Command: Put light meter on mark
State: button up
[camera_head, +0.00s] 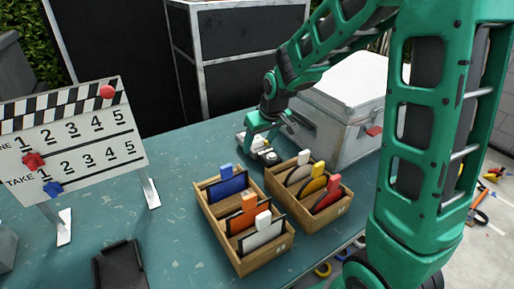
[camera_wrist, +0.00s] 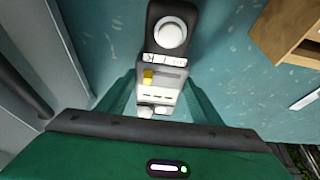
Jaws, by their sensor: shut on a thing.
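The light meter (camera_wrist: 170,66) is a grey and black handheld device with a white round dome, a yellow button and a small display strip. In the wrist view it lies between the fingers of my gripper (camera_wrist: 158,100), which is shut on its grey body, with the dome end sticking out beyond. In the head view my gripper (camera_head: 257,144) is low over the table, left of the silver case, and the light meter (camera_head: 268,157) shows only in part. I cannot tell whether it touches the table. I cannot make out a mark in either view.
Two wooden boxes of coloured cards, a left one (camera_head: 284,240) and a right one (camera_head: 338,207), stand in front of my gripper. A silver case (camera_head: 345,145) is close on its right. A clapperboard (camera_head: 95,148) stands left. The teal table (camera_head: 170,165) between is clear.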

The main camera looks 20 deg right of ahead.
jog(key=shift+f, duration=0.9)
jog(key=o, duration=1.4)
jog(key=shift+o, duration=0.2)
